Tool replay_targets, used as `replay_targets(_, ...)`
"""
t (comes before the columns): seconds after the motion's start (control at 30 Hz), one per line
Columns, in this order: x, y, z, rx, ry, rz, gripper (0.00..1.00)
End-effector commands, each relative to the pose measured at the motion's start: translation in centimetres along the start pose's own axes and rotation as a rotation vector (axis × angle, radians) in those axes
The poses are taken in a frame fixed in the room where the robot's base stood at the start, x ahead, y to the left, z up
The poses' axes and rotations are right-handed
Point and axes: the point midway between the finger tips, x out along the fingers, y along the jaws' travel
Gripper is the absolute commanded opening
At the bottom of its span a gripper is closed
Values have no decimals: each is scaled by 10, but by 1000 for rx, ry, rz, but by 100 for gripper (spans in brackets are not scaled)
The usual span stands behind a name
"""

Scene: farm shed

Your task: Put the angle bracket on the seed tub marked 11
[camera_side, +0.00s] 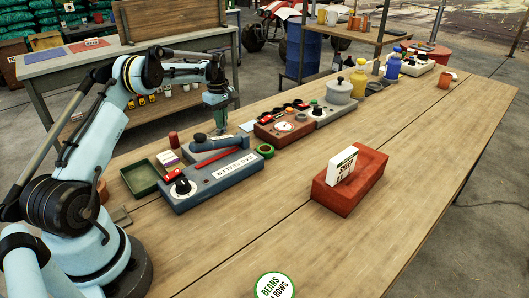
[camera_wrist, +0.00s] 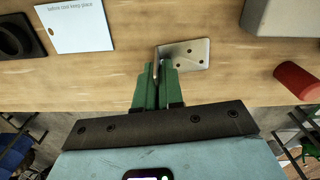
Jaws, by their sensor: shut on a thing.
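My gripper (camera_wrist: 156,84) shows its green fingers closed on the upright leg of the grey metal angle bracket (camera_wrist: 190,53). The other leg, with several holes, points away from the fingers over the wooden table. I cannot tell whether the bracket touches the table. In the side view my gripper (camera_side: 219,124) is at the table's far edge, behind the bag sealer, and the bracket is not clear there. A red block-like tub (camera_side: 362,187) with a white lettered piece (camera_side: 342,164) is right of centre. I cannot read an 11 for certain on any tub.
The bag sealer (camera_side: 226,177), a green tray (camera_side: 141,178) and a red-brown device with a dial (camera_side: 284,129) crowd the far side. A red cylinder (camera_wrist: 298,80) and a white card (camera_wrist: 76,27) flank the bracket. The table's near right half is mostly clear.

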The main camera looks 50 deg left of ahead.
Motion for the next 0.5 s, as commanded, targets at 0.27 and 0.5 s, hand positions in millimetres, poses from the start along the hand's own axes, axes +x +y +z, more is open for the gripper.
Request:
replay_targets(0.27,-1,0,0,0,0,0,0)
replay_targets(0.5,-14,0,0,0,0,0,0)
